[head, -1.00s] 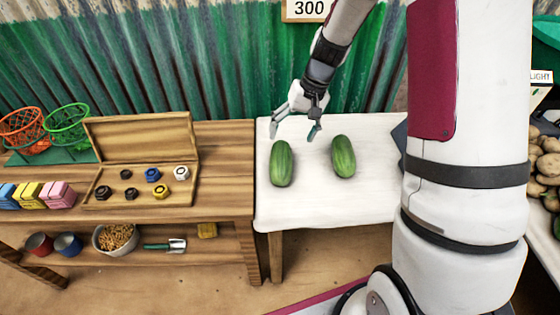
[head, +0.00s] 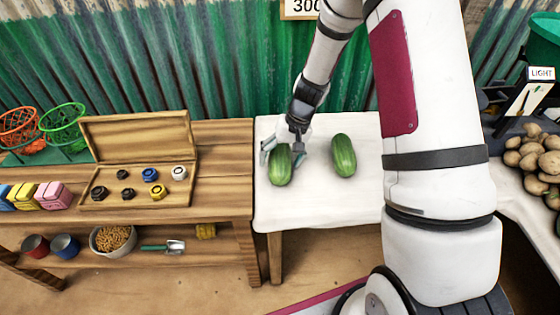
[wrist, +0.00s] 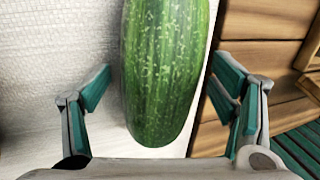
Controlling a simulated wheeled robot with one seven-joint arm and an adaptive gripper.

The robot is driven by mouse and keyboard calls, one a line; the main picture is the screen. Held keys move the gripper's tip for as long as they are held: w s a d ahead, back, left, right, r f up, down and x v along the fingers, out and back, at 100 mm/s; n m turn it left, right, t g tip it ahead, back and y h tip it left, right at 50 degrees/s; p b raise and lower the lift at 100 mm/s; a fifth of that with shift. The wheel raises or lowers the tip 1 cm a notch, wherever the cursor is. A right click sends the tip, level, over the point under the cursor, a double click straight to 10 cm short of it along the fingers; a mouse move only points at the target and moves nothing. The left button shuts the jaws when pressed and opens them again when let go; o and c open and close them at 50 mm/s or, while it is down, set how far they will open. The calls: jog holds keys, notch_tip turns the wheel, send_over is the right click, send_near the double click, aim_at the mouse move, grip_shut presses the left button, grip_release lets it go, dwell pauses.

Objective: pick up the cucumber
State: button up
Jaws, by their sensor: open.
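Two green cucumbers lie on the white cloth-covered table. The left cucumber (head: 280,168) is under and partly behind my gripper (head: 283,156). The right cucumber (head: 343,156) lies a short way to the right, clear of my gripper. In the wrist view one cucumber (wrist: 165,70) fills the middle, between the two spread fingers with their green pads. My gripper (wrist: 165,95) is open, one finger to each side, with a visible gap on both sides. The cucumber's far end runs out of the wrist view.
The white table (head: 320,208) is bare around the cucumbers. A wooden bench (head: 222,170) adjoins it on the left, with an open box (head: 140,140) of several nuts. Potatoes (head: 530,160) lie at the far right. A corrugated wall stands behind.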

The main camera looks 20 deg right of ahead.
jog(key=c, duration=1.5)
jog(key=shift+r, duration=0.1)
